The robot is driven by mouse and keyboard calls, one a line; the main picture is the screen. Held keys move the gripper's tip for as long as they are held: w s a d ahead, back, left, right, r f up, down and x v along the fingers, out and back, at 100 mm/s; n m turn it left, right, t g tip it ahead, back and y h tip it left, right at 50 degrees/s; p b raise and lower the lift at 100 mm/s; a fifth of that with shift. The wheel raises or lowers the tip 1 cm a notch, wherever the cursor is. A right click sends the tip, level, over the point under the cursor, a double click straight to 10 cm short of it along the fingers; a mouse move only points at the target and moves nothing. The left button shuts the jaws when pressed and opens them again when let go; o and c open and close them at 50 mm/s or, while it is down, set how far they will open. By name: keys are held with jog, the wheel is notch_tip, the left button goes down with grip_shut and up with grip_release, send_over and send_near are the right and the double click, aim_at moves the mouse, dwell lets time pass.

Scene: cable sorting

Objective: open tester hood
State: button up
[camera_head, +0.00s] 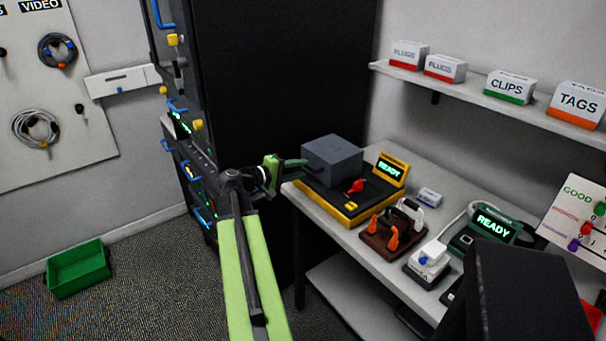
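The yellow tester (327,207) sits at the table's left end, with a lit screen (390,170) reading READY. Its grey hood (333,158) looks lowered over the back left part of the base. A red knob (355,186) and a yellow button show on the black top in front of the hood. My gripper (297,166) reaches in from the left, its tips at the hood's left side. I cannot tell whether it touches the hood or whether the fingers are apart. My light green arm (252,270) comes up from the bottom.
A brown stand with orange clips (385,234), a white device (428,262) and a green READY tester (489,227) stand right of the yellow tester. A black rack (270,90) rises behind my arm. A green bin (79,269) lies on the floor at left.

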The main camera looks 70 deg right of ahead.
jog(key=shift+x, duration=1.05)
grip_shut()
dwell(0.5)
